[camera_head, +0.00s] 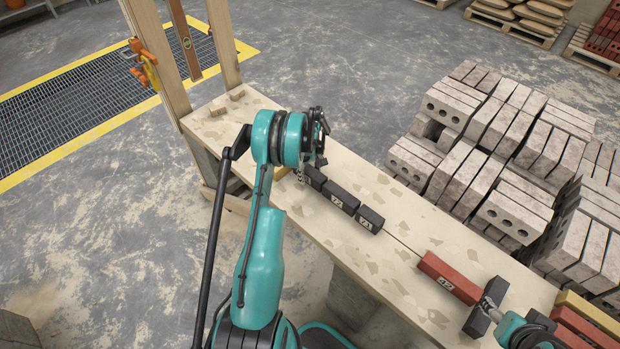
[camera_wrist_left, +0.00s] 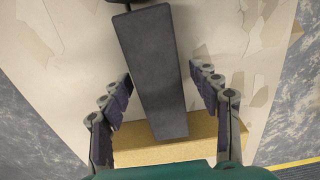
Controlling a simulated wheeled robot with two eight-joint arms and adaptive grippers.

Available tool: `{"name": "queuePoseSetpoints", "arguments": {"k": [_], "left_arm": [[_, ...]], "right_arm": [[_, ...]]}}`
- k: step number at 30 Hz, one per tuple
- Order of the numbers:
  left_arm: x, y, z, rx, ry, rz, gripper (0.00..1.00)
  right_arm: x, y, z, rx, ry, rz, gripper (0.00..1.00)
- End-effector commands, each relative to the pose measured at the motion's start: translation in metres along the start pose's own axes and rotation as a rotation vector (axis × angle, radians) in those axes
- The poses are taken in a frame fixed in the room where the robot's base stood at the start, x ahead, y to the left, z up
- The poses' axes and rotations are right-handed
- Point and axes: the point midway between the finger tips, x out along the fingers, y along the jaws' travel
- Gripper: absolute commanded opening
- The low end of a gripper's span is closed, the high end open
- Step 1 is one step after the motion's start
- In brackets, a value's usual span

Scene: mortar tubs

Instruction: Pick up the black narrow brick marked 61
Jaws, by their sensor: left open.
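A row of black bricks lies along the wooden bench in the head view. A further black brick (camera_head: 315,179) lies at the row's far end, partly hidden by my left gripper (camera_head: 311,168). In the left wrist view, a plain dark narrow brick (camera_wrist_left: 153,65) lies between the spread fingers of my left gripper (camera_wrist_left: 162,90), with gaps on both sides. No number shows on it there.
A yellow brick (camera_wrist_left: 190,145) lies beyond the dark brick's end, at the bottom of the wrist view. The bench (camera_head: 400,255) has bare room between the black and red bricks. Grey brick stacks (camera_head: 510,130) stand behind it. Wooden posts (camera_head: 160,60) rise at its far end.

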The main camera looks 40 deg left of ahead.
Motion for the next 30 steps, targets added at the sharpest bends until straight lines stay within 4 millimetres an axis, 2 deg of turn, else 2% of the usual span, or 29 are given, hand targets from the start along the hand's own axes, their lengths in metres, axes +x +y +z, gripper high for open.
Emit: {"name": "queuePoseSetpoints", "arguments": {"k": [5,8,12,13,23,26,30], "left_arm": [[0.000,0.000,0.000,0.000,0.000,0.000,0.62],[-0.001,0.000,0.000,0.000,0.000,0.000,0.41],[-0.001,0.000,0.000,0.001,0.000,0.000,0.04],[-0.001,0.000,0.000,0.001,0.000,0.000,0.00],[-0.005,0.000,0.000,0.001,0.000,0.000,0.00],[-0.017,0.000,0.000,0.001,0.000,0.000,0.00],[-0.046,0.000,0.000,0.001,0.000,0.000,0.00]], "right_arm": [[-0.001,0.000,-0.001,0.000,0.000,0.000,0.58],[-0.001,0.000,-0.001,0.000,0.000,0.000,0.58],[-0.001,0.000,-0.001,0.000,0.000,0.000,0.58],[-0.001,0.000,-0.001,0.000,0.000,0.000,0.58],[-0.002,0.000,-0.002,0.000,0.000,0.000,0.58],[-0.007,0.000,-0.005,0.000,0.000,0.000,0.58],[-0.016,0.000,-0.012,0.000,0.000,0.000,0.58]]}}
